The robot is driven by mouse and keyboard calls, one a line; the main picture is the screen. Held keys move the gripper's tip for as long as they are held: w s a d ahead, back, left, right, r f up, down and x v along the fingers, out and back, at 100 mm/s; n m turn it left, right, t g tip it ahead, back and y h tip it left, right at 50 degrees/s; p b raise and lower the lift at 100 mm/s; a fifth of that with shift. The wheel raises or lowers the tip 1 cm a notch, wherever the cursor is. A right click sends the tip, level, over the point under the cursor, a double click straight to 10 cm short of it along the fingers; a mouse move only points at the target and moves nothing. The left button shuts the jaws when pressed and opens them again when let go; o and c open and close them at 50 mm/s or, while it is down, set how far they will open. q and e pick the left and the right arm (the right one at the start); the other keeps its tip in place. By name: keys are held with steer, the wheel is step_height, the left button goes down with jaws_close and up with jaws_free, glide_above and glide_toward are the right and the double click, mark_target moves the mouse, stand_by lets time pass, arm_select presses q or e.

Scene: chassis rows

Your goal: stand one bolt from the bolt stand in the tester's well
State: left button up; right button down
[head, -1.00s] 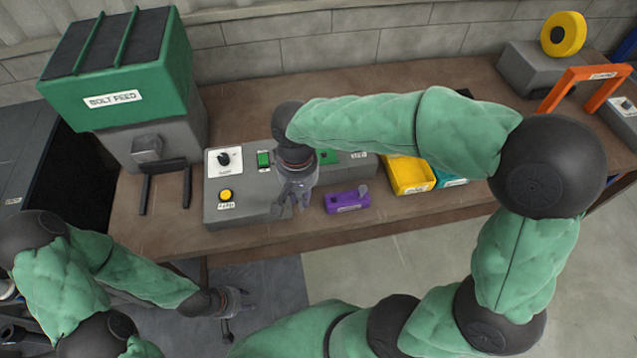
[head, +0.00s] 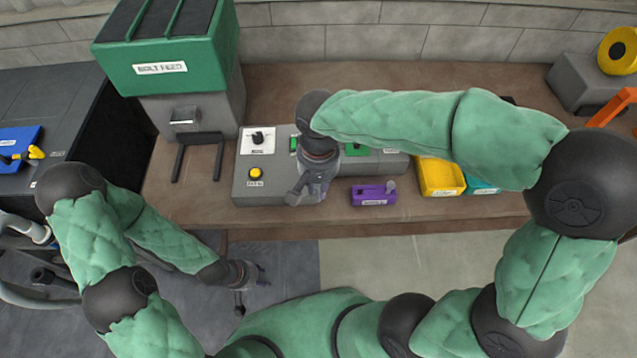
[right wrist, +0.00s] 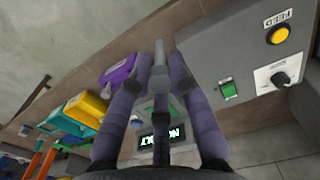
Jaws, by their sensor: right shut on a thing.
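The purple bolt stand (head: 368,195) lies on the bench, with a grey bolt (head: 391,186) at its right end. The grey tester (head: 275,187) is left of it; its well cannot be made out. My right gripper (head: 303,197) is over the tester's front edge. In the right wrist view its fingers (right wrist: 158,85) are shut on a grey bolt (right wrist: 159,62), which sticks out past the fingertips. The stand also shows there (right wrist: 118,70), apart from the gripper. My left gripper (head: 254,282) is low in front of the bench, empty, its fingers spread.
The tester has a yellow feed button (head: 255,173), a knob (head: 258,138) and a lit display (right wrist: 160,142). The bolt feed (head: 170,65) stands at the left back. A yellow bin (head: 440,178) and an orange frame (head: 612,107) are to the right.

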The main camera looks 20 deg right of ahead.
steer(key=shift+r, duration=0.15)
step_height(320, 180, up, 6)
steer(key=p, duration=0.5)
steer(key=shift+r+p, duration=0.15)
steer(key=shift+p, duration=0.15)
